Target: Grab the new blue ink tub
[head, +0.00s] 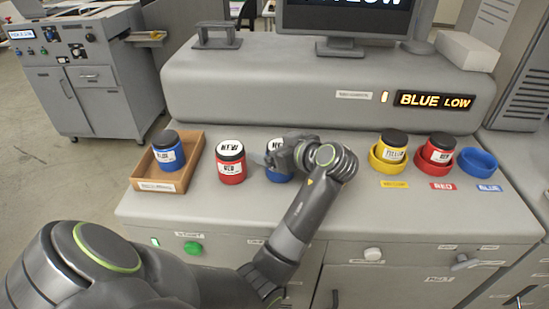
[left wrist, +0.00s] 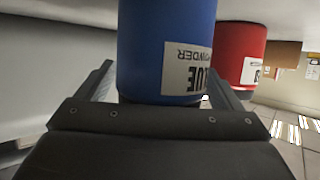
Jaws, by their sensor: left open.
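The new blue tub (head: 278,177) stands on the grey machine top, with a white lid reading NEW, partly hidden behind my left gripper (head: 272,160). In the left wrist view the blue tub (left wrist: 160,45) shows upside down with its BLUE POWDER label. My left gripper (left wrist: 165,90) is open, with one finger on each side of the tub's lower-pictured end. I cannot tell whether the fingers touch it. My right gripper is not in view.
A red NEW tub (head: 231,168) stands just left of the blue one. A wooden tray (head: 185,178) farther left holds a black-lidded blue tub (head: 168,155). At right are a yellow holder (head: 388,166) and red holder (head: 433,168) with tubs, and an empty blue holder (head: 478,163). A display reads BLUE LOW.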

